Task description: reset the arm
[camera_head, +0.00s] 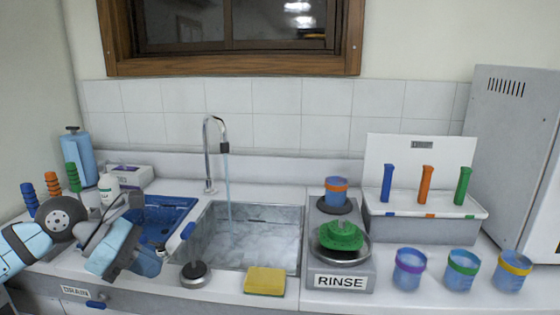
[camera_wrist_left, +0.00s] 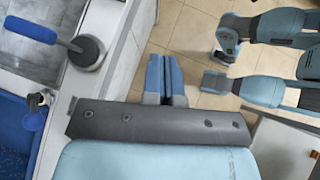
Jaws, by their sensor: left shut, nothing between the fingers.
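My left gripper (camera_head: 150,263) is in the head view at the lower left, over the front edge of the counter by the blue drain rack (camera_head: 168,215). In the left wrist view its two blue fingers (camera_wrist_left: 165,72) lie together, with nothing between them, above the tiled floor (camera_wrist_left: 190,30). My left arm comes in from the left edge of the head view. My right gripper does not show clearly in either view.
A blue-handled tool (camera_head: 195,272) stands beside the sink (camera_head: 255,245), where the tap (camera_head: 210,150) runs. A yellow sponge (camera_head: 265,281), a RINSE stand (camera_head: 341,281) and several blue cups (camera_head: 410,270) line the counter.

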